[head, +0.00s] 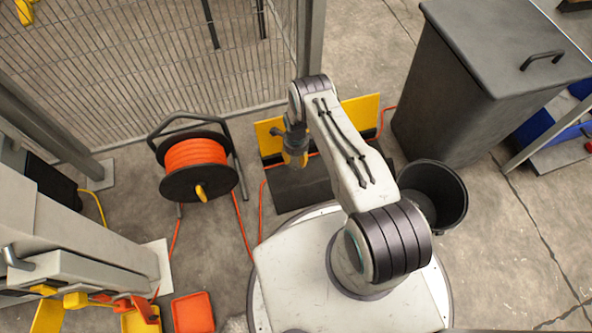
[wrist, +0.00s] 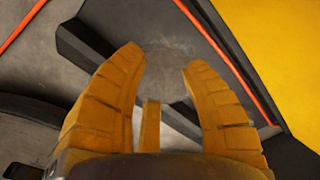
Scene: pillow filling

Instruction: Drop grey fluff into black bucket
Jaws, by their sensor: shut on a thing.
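My gripper (head: 295,160) hangs over the dark flat plate, left of the black bucket. The fluff cannot be made out in the head view.
A dark plate (head: 292,190) with a yellow upright panel (head: 362,114) lies below my gripper. An orange cable reel (head: 196,160) stands to the left. A large grey bin (head: 450,90) stands behind the bucket. Orange cable crosses the floor. Open floor lies right of the bucket.

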